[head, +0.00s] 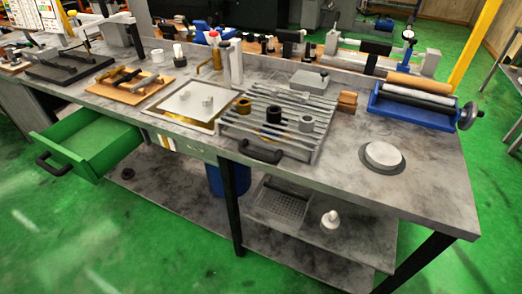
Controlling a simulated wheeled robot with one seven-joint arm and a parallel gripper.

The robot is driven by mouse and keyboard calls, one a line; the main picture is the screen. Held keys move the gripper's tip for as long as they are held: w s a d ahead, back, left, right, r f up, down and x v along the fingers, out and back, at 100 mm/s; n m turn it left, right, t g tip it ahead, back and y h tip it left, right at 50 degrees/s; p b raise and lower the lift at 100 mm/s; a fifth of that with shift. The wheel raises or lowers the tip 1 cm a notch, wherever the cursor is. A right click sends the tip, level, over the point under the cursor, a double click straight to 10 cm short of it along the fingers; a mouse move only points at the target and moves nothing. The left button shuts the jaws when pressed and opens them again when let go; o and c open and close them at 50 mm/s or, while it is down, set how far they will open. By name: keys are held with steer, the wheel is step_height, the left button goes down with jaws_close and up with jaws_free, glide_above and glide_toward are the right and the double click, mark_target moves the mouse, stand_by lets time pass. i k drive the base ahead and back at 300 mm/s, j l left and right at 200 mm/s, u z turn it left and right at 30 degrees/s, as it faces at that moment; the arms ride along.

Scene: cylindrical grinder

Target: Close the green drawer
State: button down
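The green drawer (88,145) is pulled well out from under the left part of the grey workbench. Its inside is visible and looks empty. Its black handle (54,164) sits on the front panel at the far left, facing down-left over the floor. My gripper is not in view.
The workbench top (345,180) carries a slatted metal plate (300,108), a framed white plate (185,105), a wooden board with clamps (128,84) and a blue roller holder (415,108). A lower shelf holds a white bottle (330,220). Green floor (110,235) is clear in front of the drawer.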

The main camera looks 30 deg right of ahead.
mark_target(88, 142)
steer(key=i+j, duration=1.8)
steer(key=i+j+u, duration=0.05)
steer(key=j, duration=0.05)
